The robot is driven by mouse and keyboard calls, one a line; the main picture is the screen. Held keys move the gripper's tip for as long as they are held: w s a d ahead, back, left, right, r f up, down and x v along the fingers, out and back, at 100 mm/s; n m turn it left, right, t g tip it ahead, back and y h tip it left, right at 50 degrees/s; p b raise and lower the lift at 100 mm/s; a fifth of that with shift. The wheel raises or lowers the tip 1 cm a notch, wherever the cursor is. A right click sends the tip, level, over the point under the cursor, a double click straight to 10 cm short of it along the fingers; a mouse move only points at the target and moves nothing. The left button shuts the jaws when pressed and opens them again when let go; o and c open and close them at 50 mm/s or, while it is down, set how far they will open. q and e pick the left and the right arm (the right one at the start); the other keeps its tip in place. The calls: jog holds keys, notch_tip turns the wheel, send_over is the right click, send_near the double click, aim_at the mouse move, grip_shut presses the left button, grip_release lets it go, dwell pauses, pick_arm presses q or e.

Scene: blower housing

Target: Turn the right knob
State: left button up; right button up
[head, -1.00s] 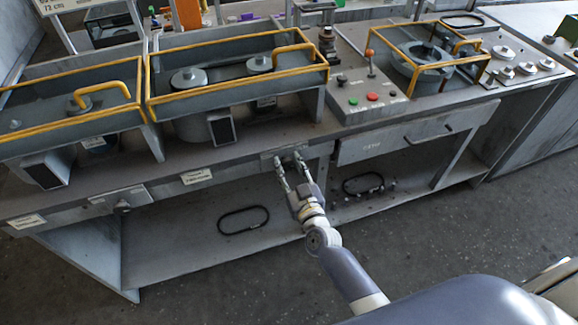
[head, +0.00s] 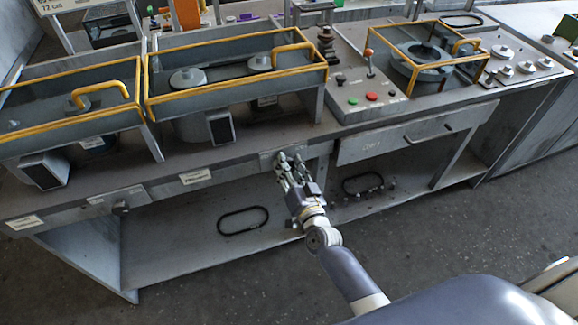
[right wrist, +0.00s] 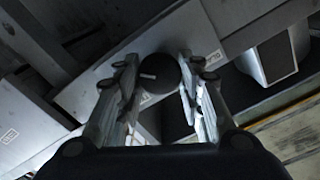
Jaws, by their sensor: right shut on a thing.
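The right knob is a round dark knob (right wrist: 160,72) with a pale pointer mark, on a light metal plate (right wrist: 97,88) in the right wrist view. The mark points to the left in that view. My right gripper (right wrist: 158,68) is shut on the knob, one finger on each side of it. In the head view my right gripper (head: 291,160) is at the bench's front panel, and its fingers hide most of the knob. Another knob (head: 121,208) is on the front panel further left. My left gripper is not in view.
Yellow-railed housings (head: 235,85) stand on the bench above the panel. A control box with green and red buttons (head: 372,96) and a drawer (head: 410,138) are to the right. A lower shelf (head: 180,250) holds a black loop (head: 243,220). The floor in front is clear.

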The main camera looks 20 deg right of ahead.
dwell(0.4)
jog(key=o, duration=1.1)
jog(key=shift+c, duration=0.2)
jog(key=s, duration=1.2)
jog(key=shift+d, duration=0.25)
